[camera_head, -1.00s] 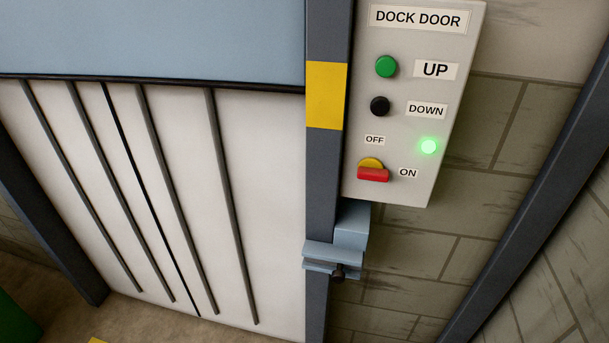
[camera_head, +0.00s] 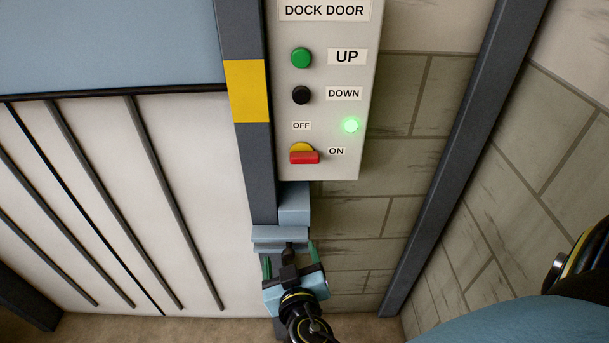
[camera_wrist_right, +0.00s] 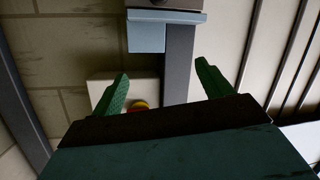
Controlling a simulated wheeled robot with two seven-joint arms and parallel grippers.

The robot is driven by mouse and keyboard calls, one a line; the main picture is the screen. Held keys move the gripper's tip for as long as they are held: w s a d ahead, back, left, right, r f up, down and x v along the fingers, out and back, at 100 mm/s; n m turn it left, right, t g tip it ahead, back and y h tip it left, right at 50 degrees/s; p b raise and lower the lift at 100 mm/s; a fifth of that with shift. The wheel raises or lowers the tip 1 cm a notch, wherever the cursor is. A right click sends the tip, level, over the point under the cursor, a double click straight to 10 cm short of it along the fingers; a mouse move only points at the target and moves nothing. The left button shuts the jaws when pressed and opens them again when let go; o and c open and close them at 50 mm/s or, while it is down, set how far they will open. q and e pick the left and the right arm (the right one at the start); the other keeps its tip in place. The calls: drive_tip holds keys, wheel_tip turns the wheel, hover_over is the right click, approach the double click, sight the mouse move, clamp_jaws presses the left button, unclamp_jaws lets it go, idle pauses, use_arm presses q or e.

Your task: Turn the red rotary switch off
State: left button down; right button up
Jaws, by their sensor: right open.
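The red rotary switch (camera_head: 304,157) has a yellow base and sits low on the grey DOCK DOOR panel (camera_head: 345,168). Its red handle lies level, toward the ON label (camera_head: 337,151); the OFF label (camera_head: 301,126) is above it. My right gripper (camera_head: 290,257) is open and empty, below the panel and in front of the blue bracket. In the right wrist view its green fingers (camera_wrist_right: 162,72) are spread, and a bit of the switch (camera_wrist_right: 139,105) shows beside the left finger, partly hidden by the gripper body. My left gripper is not in view.
A lit green lamp (camera_head: 351,125), a black DOWN button (camera_head: 301,95) and a green UP button (camera_head: 301,58) are on the panel. A blue bracket (camera_head: 294,205) juts out below it on the dark post (camera_head: 261,170). Brick wall lies right, the ribbed door (camera_head: 190,180) left.

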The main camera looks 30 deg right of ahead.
sight(305, 160)
wheel_tip(305, 160, up, 14)
drive_tip(key=s+d+m+t+h, duration=0.2)
drive_tip(key=d+m+h, duration=0.1)
drive_tip(key=m, duration=0.1)
drive_tip(key=p+x, duration=0.4)
drive_tip(key=x, duration=0.9)
drive_tip(key=shift+w+d+r+p, duration=0.1)
drive_tip(key=shift+w+p, duration=0.05)
drive_tip(key=shift+p, duration=0.2)
drive_tip(key=c, duration=1)
